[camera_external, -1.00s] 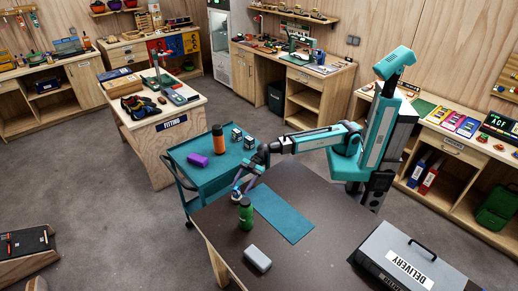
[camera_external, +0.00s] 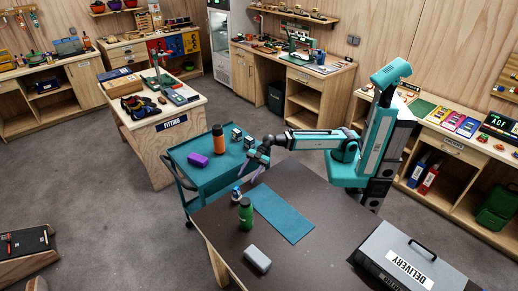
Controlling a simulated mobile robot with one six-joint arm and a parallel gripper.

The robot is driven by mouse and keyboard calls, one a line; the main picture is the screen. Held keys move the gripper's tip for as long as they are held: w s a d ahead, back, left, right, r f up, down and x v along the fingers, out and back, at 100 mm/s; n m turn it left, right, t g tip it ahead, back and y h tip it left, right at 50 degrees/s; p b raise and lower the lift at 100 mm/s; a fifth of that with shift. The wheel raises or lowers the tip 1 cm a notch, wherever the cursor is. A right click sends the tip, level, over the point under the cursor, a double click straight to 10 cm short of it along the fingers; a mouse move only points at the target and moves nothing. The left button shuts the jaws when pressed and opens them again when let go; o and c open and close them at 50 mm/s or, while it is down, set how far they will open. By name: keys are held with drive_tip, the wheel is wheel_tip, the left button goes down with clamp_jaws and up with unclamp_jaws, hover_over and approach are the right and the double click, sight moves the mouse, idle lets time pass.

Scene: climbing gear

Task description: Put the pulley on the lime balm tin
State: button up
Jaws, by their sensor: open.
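A small blue and pale item (camera_external: 236,194), which looks like the pulley, stands at the far left corner of the dark table, beside a green bottle (camera_external: 246,214). It is too small to tell whether it rests on anything. I cannot make out the lime balm tin. My gripper (camera_external: 252,176) is open, pointing down, above the table's far edge. It is up and to the right of the blue item and apart from it. Its fingers are small and look empty.
A teal mat (camera_external: 283,214) lies right of the bottle. A grey box (camera_external: 257,259) is near the front, and a DELIVERY case (camera_external: 412,262) is at the right. Behind, a teal trolley (camera_external: 206,178) holds an orange bottle (camera_external: 218,139), a purple block (camera_external: 198,160) and small boxes (camera_external: 237,134).

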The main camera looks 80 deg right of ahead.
drive_tip(key=shift+s+d+b, duration=0.1)
drive_tip(key=shift+d+b, duration=0.15)
drive_tip(key=shift+b, duration=0.65)
drive_tip(key=b+v, duration=0.1)
drive_tip(key=b, duration=0.3)
drive_tip(key=shift+s+d+r+b, duration=0.15)
drive_tip(key=shift+d+b, duration=0.1)
drive_tip(key=shift+b, duration=0.15)
drive_tip(key=shift+s+d+r+b, duration=0.15)
drive_tip(key=shift+d+b, duration=0.15)
drive_tip(key=shift+b, duration=0.55)
drive_tip(key=shift+s+d+r+b, duration=0.1)
drive_tip(key=shift+d+b, duration=0.05)
drive_tip(key=shift+b, duration=0.2)
drive_tip(key=shift+r, duration=0.1)
